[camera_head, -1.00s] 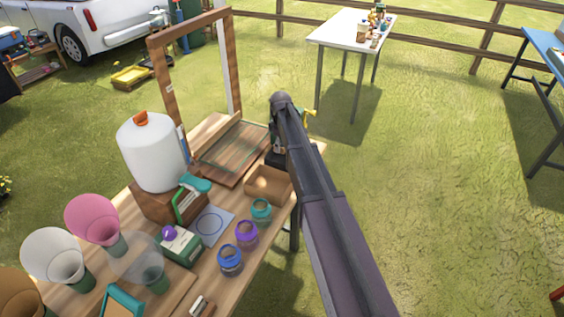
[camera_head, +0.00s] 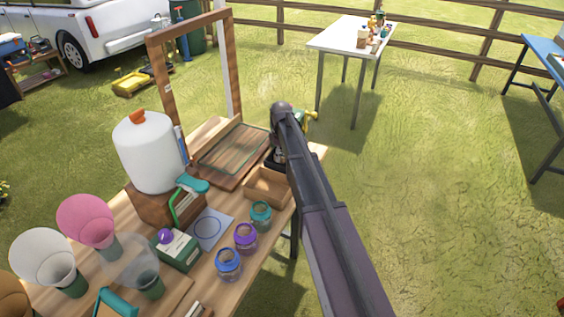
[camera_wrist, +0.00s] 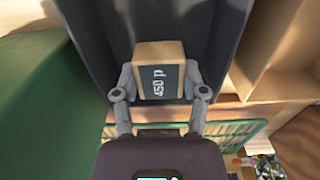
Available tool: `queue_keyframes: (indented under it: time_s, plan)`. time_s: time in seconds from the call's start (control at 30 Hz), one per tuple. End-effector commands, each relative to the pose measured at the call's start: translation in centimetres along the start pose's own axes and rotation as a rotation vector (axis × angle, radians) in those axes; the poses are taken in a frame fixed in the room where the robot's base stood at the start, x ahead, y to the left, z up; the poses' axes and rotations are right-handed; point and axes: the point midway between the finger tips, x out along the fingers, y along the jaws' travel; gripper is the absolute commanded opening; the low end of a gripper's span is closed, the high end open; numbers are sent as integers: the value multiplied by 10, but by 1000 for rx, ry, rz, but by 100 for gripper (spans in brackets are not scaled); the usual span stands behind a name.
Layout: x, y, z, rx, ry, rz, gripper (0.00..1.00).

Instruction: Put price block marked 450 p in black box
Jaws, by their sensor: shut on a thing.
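The price block (camera_wrist: 160,72) is a small wooden block with a dark face marked "450 p" in white. My gripper (camera_wrist: 160,84) is shut on it, with one finger on each side. In the wrist view the block is over the dark interior of the black box (camera_wrist: 92,30), whose walls show on both sides. I cannot tell whether the block touches the bottom. In the head view a dark part of the box (camera_head: 274,160) shows at the table's far right corner; my arm hides the block and fingers.
A wooden tray (camera_head: 268,200) stands beside the box, and a framed board (camera_head: 228,160) lies to its left. Jars, cones and a large white jug (camera_head: 150,160) fill the nearer wooden table. In the wrist view, a green surface (camera_wrist: 45,110) is at left and wooden compartments (camera_wrist: 280,60) at right.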

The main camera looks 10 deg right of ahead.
Motion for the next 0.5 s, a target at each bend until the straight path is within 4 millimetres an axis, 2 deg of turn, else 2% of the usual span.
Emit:
queue_keyframes:
  time_s: [0.03,0.2,0.5]
  plan:
    - [9,0,0,0,0,0,23]
    - [22,0,0,0,0,0,23]
    - [26,0,0,1,0,0,23]
